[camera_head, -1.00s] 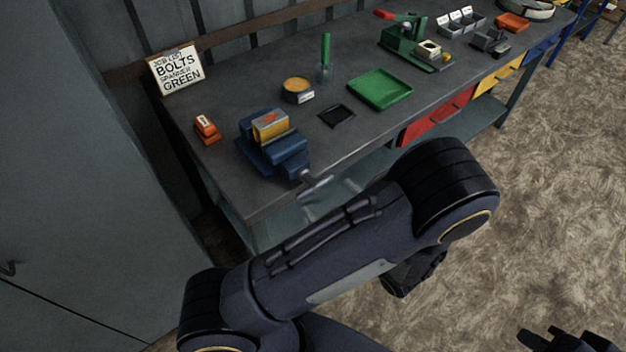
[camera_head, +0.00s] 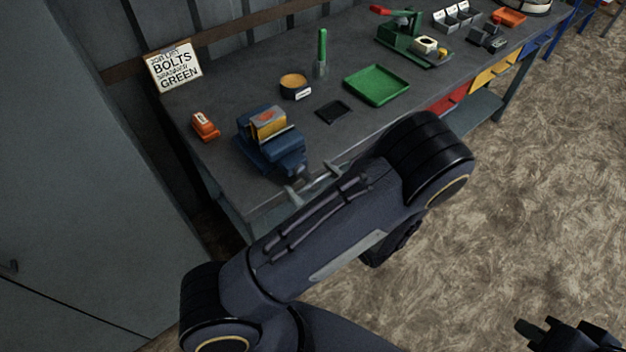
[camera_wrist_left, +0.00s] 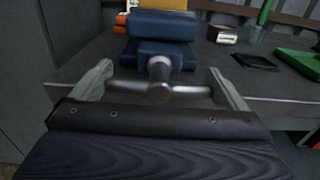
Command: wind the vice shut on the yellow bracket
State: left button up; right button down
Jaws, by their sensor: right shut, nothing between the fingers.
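The blue vice (camera_head: 262,154) stands at the bench's near left corner; it also shows in the left wrist view (camera_wrist_left: 160,55). The yellow bracket (camera_head: 266,124) sits upright between its jaws; I cannot tell whether both jaws touch it. The vice's grey T-handle (camera_wrist_left: 160,88) points towards me, its bar lying level. My left gripper (camera_wrist_left: 160,92) is open, with one finger beyond each end of the bar, not clamped on it. In the head view its fingertips (camera_head: 314,183) show just past my left forearm. My right gripper (camera_head: 557,337) is shut and empty over the floor at lower right.
An orange box (camera_head: 205,126) lies left of the vice. A round tin (camera_head: 295,86), a black mat (camera_head: 333,112) and a green tray (camera_head: 376,85) lie to the right. A sign (camera_head: 174,67) stands behind. A grey cabinet (camera_head: 85,180) bounds the left.

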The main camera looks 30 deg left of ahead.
pick_arm(q)
jog(key=shift+m, duration=0.5)
jog(key=m+p, duration=0.2)
jog(key=shift+w+r+m, duration=0.1)
jog(key=shift+m, duration=0.3)
jog(key=m+p, duration=0.2)
jog(key=m, duration=0.3)
jog(key=shift+w+m, duration=0.1)
jog(key=shift+m, duration=0.2)
jog(key=m, duration=0.1)
jog(key=m+p, duration=0.1)
jog(key=m, duration=0.1)
jog(key=m+p, duration=0.1)
jog(key=m, duration=0.1)
jog(key=shift+d+f, duration=0.1)
jog(key=shift+f, duration=0.15)
jog(key=m, duration=0.3)
jog(key=m+p, duration=0.1)
jog(key=m, duration=0.1)
jog(key=shift+f+m, duration=0.25)
jog(key=shift+m, duration=0.05)
jog(key=o, duration=0.6)
jog(key=shift+w, duration=0.1)
jog(key=shift+d, duration=0.1)
